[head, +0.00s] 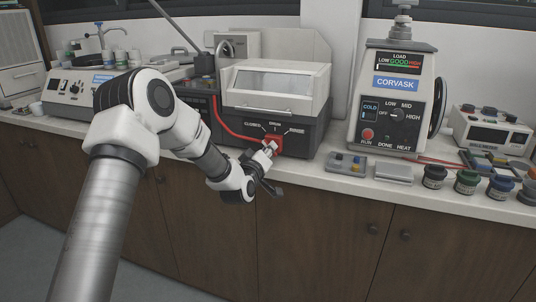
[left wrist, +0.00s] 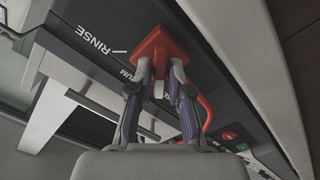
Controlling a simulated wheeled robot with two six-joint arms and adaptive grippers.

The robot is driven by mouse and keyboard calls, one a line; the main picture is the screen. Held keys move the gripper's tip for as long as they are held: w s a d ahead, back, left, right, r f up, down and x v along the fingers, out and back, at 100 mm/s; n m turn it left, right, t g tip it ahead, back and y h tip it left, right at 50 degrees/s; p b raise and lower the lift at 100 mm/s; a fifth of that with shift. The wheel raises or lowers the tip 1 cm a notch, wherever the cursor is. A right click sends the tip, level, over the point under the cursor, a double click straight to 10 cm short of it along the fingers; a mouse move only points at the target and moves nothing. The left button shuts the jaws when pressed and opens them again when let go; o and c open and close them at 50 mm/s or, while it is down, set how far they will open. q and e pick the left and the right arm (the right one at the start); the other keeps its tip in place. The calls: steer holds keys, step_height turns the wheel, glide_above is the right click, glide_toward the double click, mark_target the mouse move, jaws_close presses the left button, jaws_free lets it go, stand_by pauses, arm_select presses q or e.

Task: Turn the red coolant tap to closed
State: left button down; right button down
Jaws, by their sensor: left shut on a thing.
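The red coolant tap (head: 277,141) sits on the front of the dark base of a machine with a clear-windowed lid. Labels CLOSED, DRUM and RINSE fan out above it, from left to right. The tap also shows at the top of the left wrist view (left wrist: 155,46), with RINSE readable beside it and DRUM partly hidden. My left gripper (head: 269,149) is at the tap, its two fingers (left wrist: 163,74) closed around the red handle. The fingers cover part of the handle, and I cannot tell exactly which mark it points at. My right gripper is not in view.
A red hose (head: 229,131) curves along the machine front to the tap. The CORVASK press (head: 377,142) stands to the right, with a grey tray (head: 346,162), a metal box (head: 394,173) and several jars along the counter edge. Free space lies in front of the cabinets (head: 330,225).

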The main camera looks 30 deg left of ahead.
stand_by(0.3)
arm_select(q)
steer(key=c, duration=1.1)
jaws_free()
steer(key=v, duration=1.2)
